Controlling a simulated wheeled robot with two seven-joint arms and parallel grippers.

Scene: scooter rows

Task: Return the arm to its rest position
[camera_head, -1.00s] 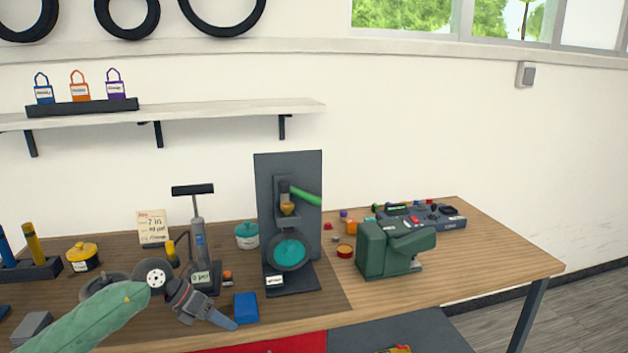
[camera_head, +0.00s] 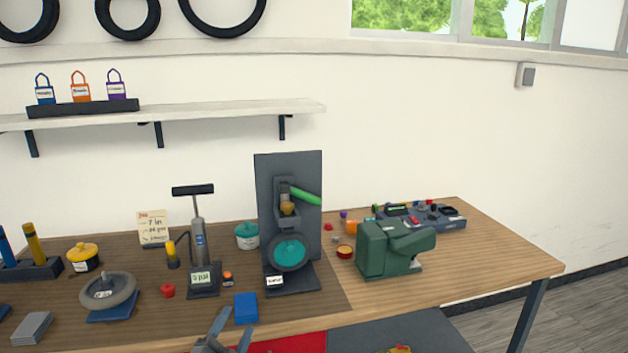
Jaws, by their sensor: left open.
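My left gripper (camera_head: 229,330) shows at the bottom edge of the head view, in front of the table's front edge. Its two fingers point up and are apart, with nothing visible between them. Most of its arm is below the picture. A blue block (camera_head: 246,307) lies on the table just beyond the fingertips, apart from them. My right gripper is not in the picture.
The wooden table (camera_head: 480,262) holds a small wheel (camera_head: 109,289) on a blue pad, a pump (camera_head: 199,250), a dark press-like stand (camera_head: 289,215) and a green vise (camera_head: 390,250). A red drawer or mat (camera_head: 290,343) lies below the front edge. The table's right end is clear.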

